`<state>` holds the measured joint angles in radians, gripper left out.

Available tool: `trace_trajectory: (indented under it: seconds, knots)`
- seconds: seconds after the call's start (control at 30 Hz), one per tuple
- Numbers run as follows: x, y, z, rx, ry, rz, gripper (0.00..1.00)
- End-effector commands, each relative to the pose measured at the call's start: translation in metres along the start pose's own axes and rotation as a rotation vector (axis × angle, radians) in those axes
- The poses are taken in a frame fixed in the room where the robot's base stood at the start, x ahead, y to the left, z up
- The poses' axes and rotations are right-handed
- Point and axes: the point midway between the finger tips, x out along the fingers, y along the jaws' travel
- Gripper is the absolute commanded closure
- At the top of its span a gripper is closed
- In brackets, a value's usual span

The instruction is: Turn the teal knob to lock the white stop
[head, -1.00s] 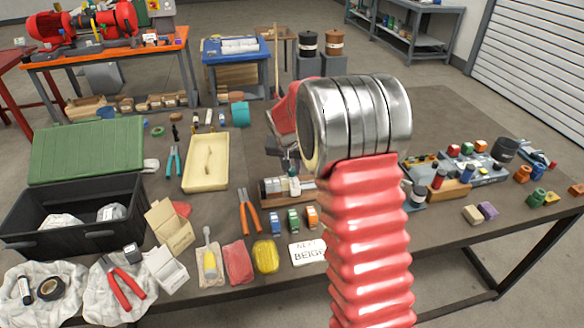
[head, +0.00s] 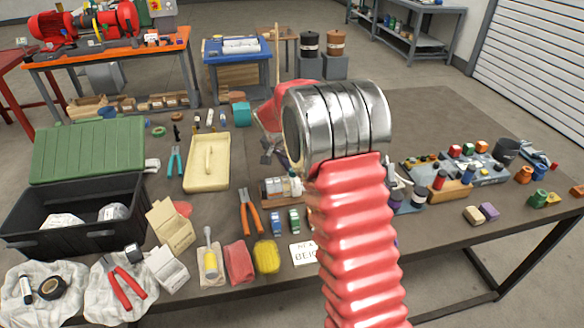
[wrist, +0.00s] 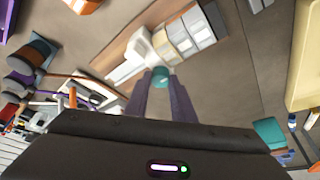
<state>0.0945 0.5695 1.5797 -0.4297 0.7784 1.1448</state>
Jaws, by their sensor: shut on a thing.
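In the wrist view, the teal knob (wrist: 161,74) sits between the tips of my gripper (wrist: 161,82), whose two grey-purple fingers are shut on it. The white stop (wrist: 139,48) is just beyond the knob, beside a row of pale, tan and grey rings (wrist: 184,38) on a tan base. In the head view, my gripper (head: 272,152) is dark and small, by the far side of the ringed device (head: 274,188). My red arm and its metal joint cover part of the bench there, and the knob cannot be made out in that view.
A cream tray (head: 207,178) lies left of the device. Orange-handled pliers (head: 249,212) and small coloured blocks (head: 293,222) lie in front of it. A black crate (head: 75,212) stands at the left. A grey rack of parts (head: 480,170) is on the right, with bare bench behind it.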

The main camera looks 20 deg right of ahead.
Motion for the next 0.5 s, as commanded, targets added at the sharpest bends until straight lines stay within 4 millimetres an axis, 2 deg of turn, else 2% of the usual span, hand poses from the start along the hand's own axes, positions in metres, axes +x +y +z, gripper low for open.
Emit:
trace_trajectory:
  seconds: [0.23, 0.27, 0.5]
  knots:
    - [0.0001, -0.0008, 0.0011, 0.0, -0.001, -0.001, 1.0]
    - [0.0002, -0.0008, 0.0011, 0.0, -0.001, -0.001, 0.77]
    - [0.0001, -0.0004, 0.0007, 0.0, -0.001, -0.001, 0.6]
